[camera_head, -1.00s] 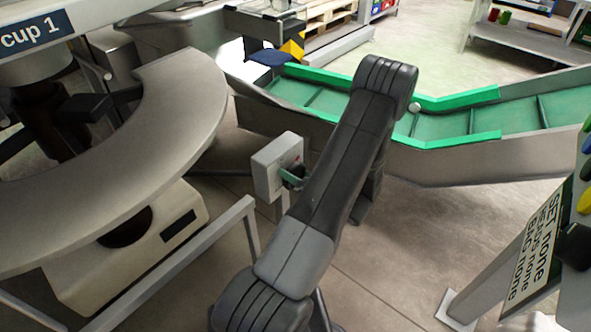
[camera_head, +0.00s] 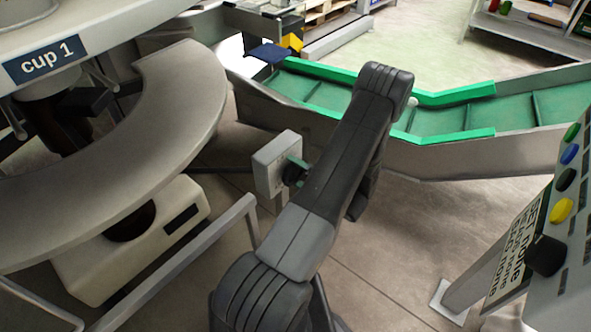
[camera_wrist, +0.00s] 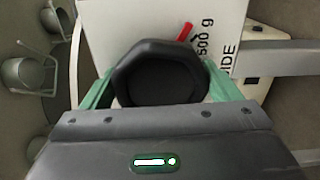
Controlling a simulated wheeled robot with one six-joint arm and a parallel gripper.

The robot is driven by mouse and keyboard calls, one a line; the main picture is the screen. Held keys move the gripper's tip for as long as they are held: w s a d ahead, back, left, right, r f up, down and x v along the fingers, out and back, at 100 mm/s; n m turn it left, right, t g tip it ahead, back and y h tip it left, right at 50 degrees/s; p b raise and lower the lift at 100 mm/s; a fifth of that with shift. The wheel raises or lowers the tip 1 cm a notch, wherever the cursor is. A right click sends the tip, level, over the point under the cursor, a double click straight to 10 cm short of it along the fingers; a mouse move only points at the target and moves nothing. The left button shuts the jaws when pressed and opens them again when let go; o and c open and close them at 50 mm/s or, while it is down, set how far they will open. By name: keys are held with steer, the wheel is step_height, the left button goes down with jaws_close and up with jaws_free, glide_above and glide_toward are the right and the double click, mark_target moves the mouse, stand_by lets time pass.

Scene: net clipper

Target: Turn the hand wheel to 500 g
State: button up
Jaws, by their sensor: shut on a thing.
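The black hand wheel (camera_wrist: 160,72) is mounted on a white panel (camera_wrist: 120,22) in the wrist view. My gripper (camera_wrist: 158,88) is shut on it, with a green finger on either side of its rim. A red pointer (camera_wrist: 185,31) shows at the wheel's upper right edge, close beside the printed "500 g" mark (camera_wrist: 207,37). Whether it lines up exactly cannot be told. In the head view the pale control box (camera_head: 268,165) stands left of my arm, and my gripper (camera_head: 297,168) is at its right face, largely hidden by the arm.
A curved metal table (camera_head: 150,135) and a metal rail (camera_head: 190,270) lie left of the box. A green conveyor (camera_head: 440,125) runs behind my arm. A console with coloured buttons (camera_head: 561,210) stands at the right. Floor is open between arm and console.

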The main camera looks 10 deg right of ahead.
steer(key=shift+f+m+p, duration=0.1)
steer(key=shift+m+p, duration=0.2)
steer(key=shift+m, duration=1)
steer(key=o, duration=0.9)
steer(key=shift+c, duration=0.2)
steer(key=v, duration=1.4)
steer(key=shift+w+a, duration=0.1)
steer(key=x, duration=1.3)
steer(key=shift+w+a, duration=0.2)
steer(key=shift+w, duration=0.1)
